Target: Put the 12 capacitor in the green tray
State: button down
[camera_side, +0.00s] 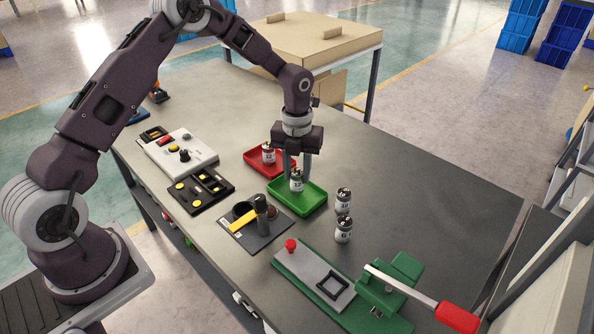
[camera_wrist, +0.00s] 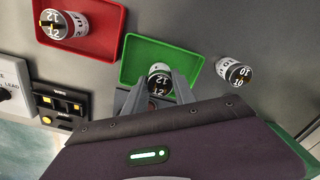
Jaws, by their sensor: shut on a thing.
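My gripper (camera_side: 297,173) is shut on a silver and black capacitor (camera_side: 297,184), upright and inside the outline of the green tray (camera_side: 315,207). In the wrist view this capacitor (camera_wrist: 159,82) reads 12 on its top, between the fingertips. I cannot tell whether its base touches the tray floor. A second capacitor (camera_side: 268,153) stands in the red tray (camera_side: 252,163) beside the green one; it also reads 12 in the wrist view (camera_wrist: 65,27).
Two more capacitors (camera_side: 344,198) (camera_side: 344,231) stand on the grey table right of the green tray; one reads 10 in the wrist view (camera_wrist: 236,73). A green lever press (camera_side: 385,290) is at the front. A tool mat (camera_side: 258,230) and button panels (camera_side: 200,190) lie left.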

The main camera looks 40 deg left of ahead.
jog(key=shift+f, duration=0.65)
dwell(0.3)
jog(key=c, duration=0.9)
grip_release()
jog(key=shift+c, duration=0.2)
jog(key=shift+r, duration=3.5)
